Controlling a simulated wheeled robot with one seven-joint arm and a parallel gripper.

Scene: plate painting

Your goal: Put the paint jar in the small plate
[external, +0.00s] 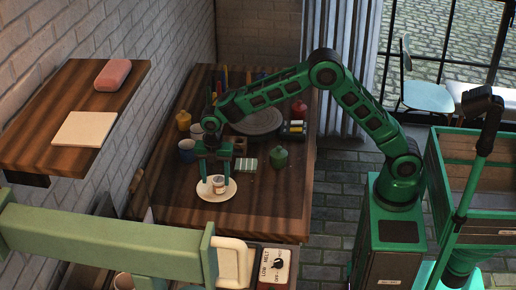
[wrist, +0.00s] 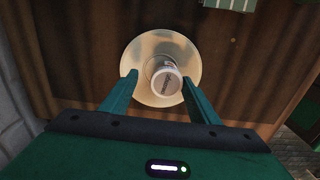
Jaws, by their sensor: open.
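The paint jar (external: 219,184) is a small pale jar with a label. It stands on the small cream plate (external: 212,195), at the near part of the wooden table. In the wrist view the jar (wrist: 166,82) sits near the middle of the round plate (wrist: 143,52), between my finger tips and slightly beyond them. My gripper (external: 214,178) points down over the plate and is open. In the wrist view its two green fingers (wrist: 160,88) are spread either side of the jar, with gaps between. I cannot tell the exact height of the fingers above the plate.
The table's near right part is clear.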

